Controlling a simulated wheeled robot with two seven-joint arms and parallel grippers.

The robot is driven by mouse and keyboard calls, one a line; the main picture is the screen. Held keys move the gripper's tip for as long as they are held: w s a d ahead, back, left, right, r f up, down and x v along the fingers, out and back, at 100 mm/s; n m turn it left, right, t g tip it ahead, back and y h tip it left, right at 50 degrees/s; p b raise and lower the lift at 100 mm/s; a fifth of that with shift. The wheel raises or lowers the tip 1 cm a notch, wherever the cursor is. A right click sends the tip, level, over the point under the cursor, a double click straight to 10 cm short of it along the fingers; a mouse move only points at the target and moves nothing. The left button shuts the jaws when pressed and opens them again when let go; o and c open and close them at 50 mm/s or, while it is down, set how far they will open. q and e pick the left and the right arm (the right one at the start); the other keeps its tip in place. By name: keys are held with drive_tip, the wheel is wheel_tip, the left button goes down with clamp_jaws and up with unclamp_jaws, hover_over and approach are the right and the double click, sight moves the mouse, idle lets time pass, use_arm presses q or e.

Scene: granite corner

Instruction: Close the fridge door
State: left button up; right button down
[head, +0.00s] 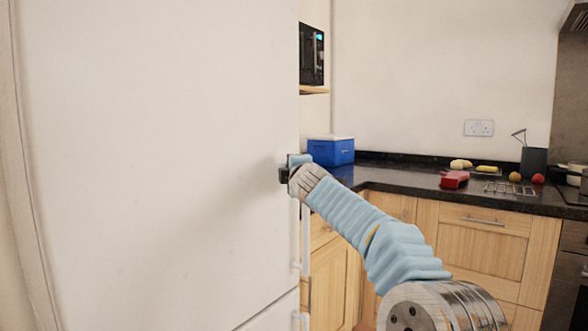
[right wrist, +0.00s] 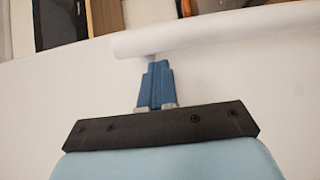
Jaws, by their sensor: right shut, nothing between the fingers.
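The fridge door (head: 160,150) is a large plain white panel filling the left half of the head view. Its handle (head: 305,235) runs down the right edge, partly hidden by my arm. I cannot tell from this angle how far the door stands open. My right gripper (head: 287,174) is at the door's right edge. In the right wrist view its blue fingers (right wrist: 157,84) are shut together with nothing between them, over the white door surface (right wrist: 50,105). Their tips are close to a rounded white bar (right wrist: 220,28); contact is unclear. My left gripper is out of view.
To the right, a dark counter (head: 400,180) over wooden cabinets (head: 480,240) holds a blue box (head: 330,152), a red item (head: 454,179) and some food. A black microwave (head: 311,55) sits on a shelf (head: 314,90) behind the door's edge.

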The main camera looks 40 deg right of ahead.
drive_tip(key=shift+w+a+r, duration=0.25)
drive_tip(key=shift+a+r, duration=0.15)
drive_tip(key=shift+a, duration=0.15)
drive_tip(key=d+b+v, duration=0.1)
drive_tip(key=b+v, duration=0.5)
drive_tip(key=v, duration=0.8)
drive_tip(key=shift+s+f+b, duration=0.15)
drive_tip(key=shift+f+b, duration=0.25)
